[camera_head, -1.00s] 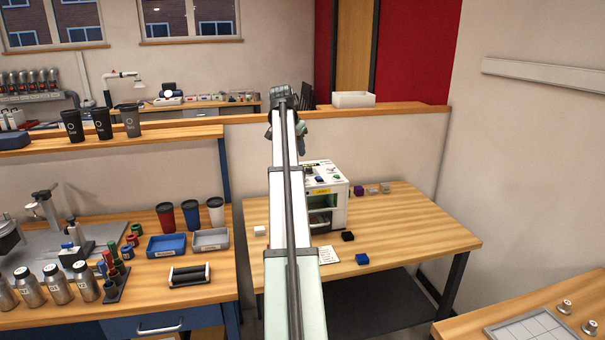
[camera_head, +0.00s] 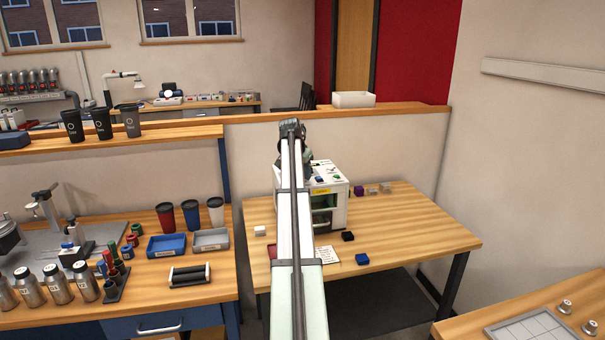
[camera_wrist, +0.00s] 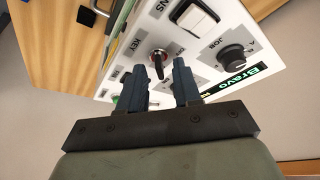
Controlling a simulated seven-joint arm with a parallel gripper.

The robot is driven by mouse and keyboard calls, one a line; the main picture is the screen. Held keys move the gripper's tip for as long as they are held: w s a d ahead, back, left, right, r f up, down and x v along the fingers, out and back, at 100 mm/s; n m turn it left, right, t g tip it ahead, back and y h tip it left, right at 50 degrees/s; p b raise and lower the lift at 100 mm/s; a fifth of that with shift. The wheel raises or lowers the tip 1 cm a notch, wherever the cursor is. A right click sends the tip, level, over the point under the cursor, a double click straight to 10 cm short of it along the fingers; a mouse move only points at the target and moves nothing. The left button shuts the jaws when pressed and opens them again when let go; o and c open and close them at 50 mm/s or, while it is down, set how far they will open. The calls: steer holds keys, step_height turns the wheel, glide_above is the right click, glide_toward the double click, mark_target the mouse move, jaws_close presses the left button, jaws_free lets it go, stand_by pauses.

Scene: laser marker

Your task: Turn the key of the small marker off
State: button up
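The small marker (camera_head: 341,207) is a white box on the wooden table in the head view, partly hidden behind my arm. In the wrist view its tilted white control panel (camera_wrist: 206,62) fills the upper middle. A key switch (camera_wrist: 159,55) with a round metal and red collar and a dark key sits on it. My gripper (camera_wrist: 167,66) is open, with two dark fingers apart and pointing at the panel. The key shows between the fingertips, close to the left finger. I cannot tell whether they touch. In the head view my fingers are hidden.
On the panel a white rocker switch (camera_wrist: 196,20) and a black JOB knob (camera_wrist: 236,56) lie close to the fingers. A black block (camera_head: 348,236), a blue block (camera_head: 362,259) and a white card (camera_head: 326,253) lie before the marker.

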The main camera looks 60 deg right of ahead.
jaws_close()
stand_by(0.3)
steer(key=shift+n, duration=0.3)
steer(key=n, duration=0.1)
steer(key=n+t, duration=0.1)
steer(key=n, duration=0.1)
steer(key=shift+s+n+t, duration=0.2)
steer(key=shift+n+t, duration=0.1)
steer(key=n+t+y, duration=0.1)
steer(key=n, duration=0.3)
steer(key=shift+d, duration=0.1)
steer(key=n+t+y, duration=0.1)
steer(key=n, duration=0.4)
steer(key=shift+s+d+n+t+y, duration=0.1)
steer(key=shift+d+n+t+y, duration=0.1)
steer(key=shift+n+t+y, duration=0.2)
steer(key=shift+n+y, duration=0.8)
steer(key=shift+n, duration=1.1)
